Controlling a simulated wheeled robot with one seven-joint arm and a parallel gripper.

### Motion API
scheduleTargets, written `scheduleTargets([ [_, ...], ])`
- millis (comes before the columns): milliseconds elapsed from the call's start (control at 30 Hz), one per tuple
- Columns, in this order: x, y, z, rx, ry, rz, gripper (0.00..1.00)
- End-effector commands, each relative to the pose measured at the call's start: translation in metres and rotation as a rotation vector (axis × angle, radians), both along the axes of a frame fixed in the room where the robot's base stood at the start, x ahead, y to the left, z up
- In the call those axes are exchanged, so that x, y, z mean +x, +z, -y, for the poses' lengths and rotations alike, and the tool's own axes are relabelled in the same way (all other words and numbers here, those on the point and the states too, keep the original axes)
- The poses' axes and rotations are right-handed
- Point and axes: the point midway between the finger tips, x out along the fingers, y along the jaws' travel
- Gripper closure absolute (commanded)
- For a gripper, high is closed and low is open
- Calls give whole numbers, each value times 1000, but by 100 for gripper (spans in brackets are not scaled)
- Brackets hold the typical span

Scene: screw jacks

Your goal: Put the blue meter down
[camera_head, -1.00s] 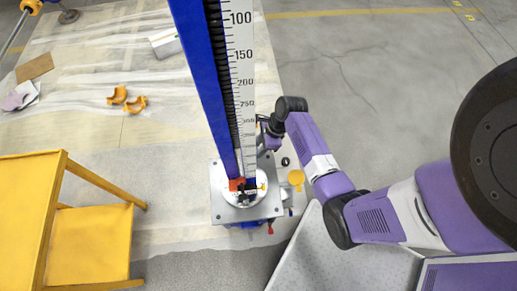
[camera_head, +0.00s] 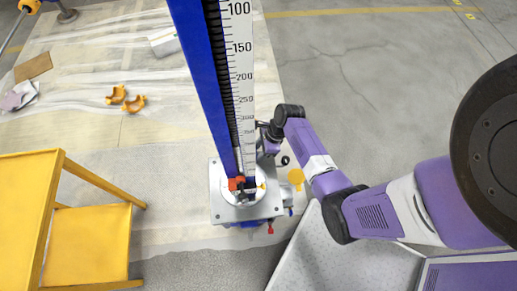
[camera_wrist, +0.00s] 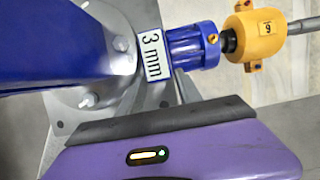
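The tall blue column with a white millimetre scale (camera_head: 241,60) stands nearly upright on a grey base plate (camera_head: 222,208); I take it as the blue meter. A small red piece (camera_head: 236,183) sits at its foot. My gripper (camera_head: 268,138) is just right of the lower column, partly hidden behind it. In the wrist view a purple part of my gripper with a dark pad (camera_wrist: 160,121) lies along the bottom, close to the base. The fingertips and any grip are not clear.
A yellow chair-like stand (camera_head: 95,240) is at lower left. Two orange curved pieces (camera_head: 127,99), a brown board (camera_head: 34,66) and a white box (camera_head: 165,42) lie on the floor sheet. A yellow part (camera_wrist: 250,38) adjoins the blue cylinder. Floor at upper right is clear.

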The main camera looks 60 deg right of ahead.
Motion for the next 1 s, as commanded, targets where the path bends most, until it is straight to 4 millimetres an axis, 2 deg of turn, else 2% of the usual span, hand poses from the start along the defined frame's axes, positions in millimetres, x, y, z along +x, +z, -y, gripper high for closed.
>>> scheduleTargets([
  [167, -2, 11, 3, -1, -1, 2, 58],
  [500, -21, 72, 18, -2, -2, 3, 58],
  [700, -32, 100, 25, 0, 0, 1, 58],
  [1000, -36, 112, 28, 1, 0, 1, 58],
])
